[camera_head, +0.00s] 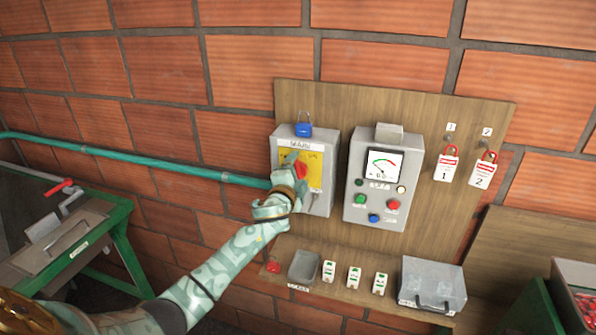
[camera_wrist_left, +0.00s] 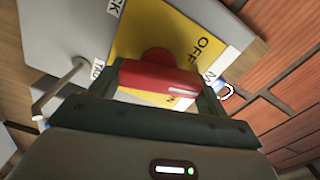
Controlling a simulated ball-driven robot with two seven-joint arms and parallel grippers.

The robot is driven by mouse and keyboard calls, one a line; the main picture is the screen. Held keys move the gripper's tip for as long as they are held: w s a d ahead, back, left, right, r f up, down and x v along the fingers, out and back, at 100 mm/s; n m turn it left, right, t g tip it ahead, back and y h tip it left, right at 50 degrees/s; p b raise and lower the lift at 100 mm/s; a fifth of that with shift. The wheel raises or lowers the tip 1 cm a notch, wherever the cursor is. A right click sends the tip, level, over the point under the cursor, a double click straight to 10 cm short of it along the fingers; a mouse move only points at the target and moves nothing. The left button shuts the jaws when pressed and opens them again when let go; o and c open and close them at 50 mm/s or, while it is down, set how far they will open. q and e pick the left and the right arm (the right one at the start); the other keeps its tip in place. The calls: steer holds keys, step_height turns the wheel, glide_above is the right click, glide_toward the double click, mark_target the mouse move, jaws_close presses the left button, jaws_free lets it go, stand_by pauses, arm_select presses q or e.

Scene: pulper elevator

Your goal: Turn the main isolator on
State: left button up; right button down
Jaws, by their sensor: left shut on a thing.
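The main isolator is a grey box (camera_head: 319,195) with a yellow plate on the wooden board. Its red handle (camera_head: 301,168) is partly hidden by my left gripper (camera_head: 289,184) in the head view. In the left wrist view, the red handle (camera_wrist_left: 160,80) sits between the fingers of my left gripper (camera_wrist_left: 160,88), which is shut on it. The yellow plate (camera_wrist_left: 170,35) shows the word OFF beside the handle; another label is partly covered. A blue padlock (camera_head: 303,130) is at the top of the box. My right gripper is not in view.
A control box (camera_head: 376,178) with a gauge and coloured buttons is just right of the isolator. Two red-shackled tags (camera_head: 446,167) hang further right. A green pipe (camera_head: 130,156) runs along the brick wall.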

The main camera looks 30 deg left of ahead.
arm_select(q)
steer(key=shift+d+f+m, duration=0.1)
steer(key=shift+f+m, duration=0.1)
steer(key=shift+m, duration=1.4)
steer(key=o, duration=1)
steer(key=shift+s+d+p, duration=0.1)
steer(key=shift+s+p, duration=0.2)
steer(key=shift+s, duration=0.15)
steer(key=b+v, duration=0.1)
steer(key=v, duration=1.4)
steer(key=shift+s, duration=0.15)
